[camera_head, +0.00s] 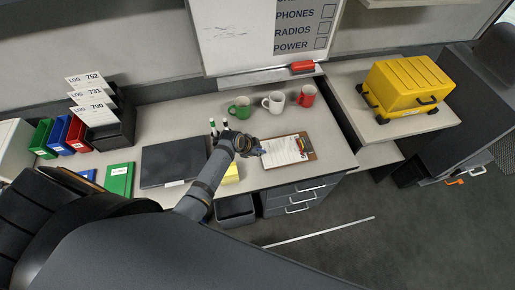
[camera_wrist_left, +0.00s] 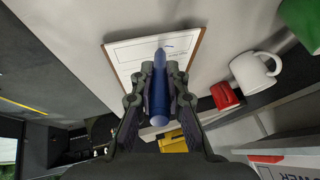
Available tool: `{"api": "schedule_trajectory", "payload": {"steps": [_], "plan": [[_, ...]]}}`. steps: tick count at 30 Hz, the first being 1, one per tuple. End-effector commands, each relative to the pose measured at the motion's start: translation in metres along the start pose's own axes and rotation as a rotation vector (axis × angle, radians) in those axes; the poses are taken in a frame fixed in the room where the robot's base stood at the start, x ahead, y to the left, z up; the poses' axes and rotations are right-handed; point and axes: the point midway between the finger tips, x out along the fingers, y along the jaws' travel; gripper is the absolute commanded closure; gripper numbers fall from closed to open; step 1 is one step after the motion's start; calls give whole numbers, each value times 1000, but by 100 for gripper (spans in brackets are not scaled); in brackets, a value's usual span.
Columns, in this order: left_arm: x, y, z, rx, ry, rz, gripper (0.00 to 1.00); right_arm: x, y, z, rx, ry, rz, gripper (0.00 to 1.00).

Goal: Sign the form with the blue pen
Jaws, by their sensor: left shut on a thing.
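The white form (camera_head: 281,152) lies on a brown clipboard (camera_head: 309,146) on the desk; it also shows in the wrist view (camera_wrist_left: 128,52). My left gripper (camera_head: 256,151) is at the form's left edge in the head view. In the wrist view the left gripper (camera_wrist_left: 160,85) is shut on the blue pen (camera_wrist_left: 159,95), whose tip points at the paper. A short blue mark (camera_wrist_left: 169,46) shows on the form beside the pen tip. I cannot tell whether the tip touches the paper. My right gripper is not in view.
Green (camera_head: 240,108), white (camera_head: 274,102) and red (camera_head: 306,96) mugs stand behind the clipboard. Dark-capped markers (camera_head: 213,127) stand beside my left wrist. A closed laptop (camera_head: 172,162) lies left. A yellow case (camera_head: 408,84) sits on the right-hand counter.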

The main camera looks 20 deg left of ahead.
Motion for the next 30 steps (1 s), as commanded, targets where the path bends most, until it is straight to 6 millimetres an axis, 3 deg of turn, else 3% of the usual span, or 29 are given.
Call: {"api": "schedule_trajectory", "payload": {"steps": [30], "plan": [[-2,8,2,0,0,1,100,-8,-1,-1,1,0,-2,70]]}}
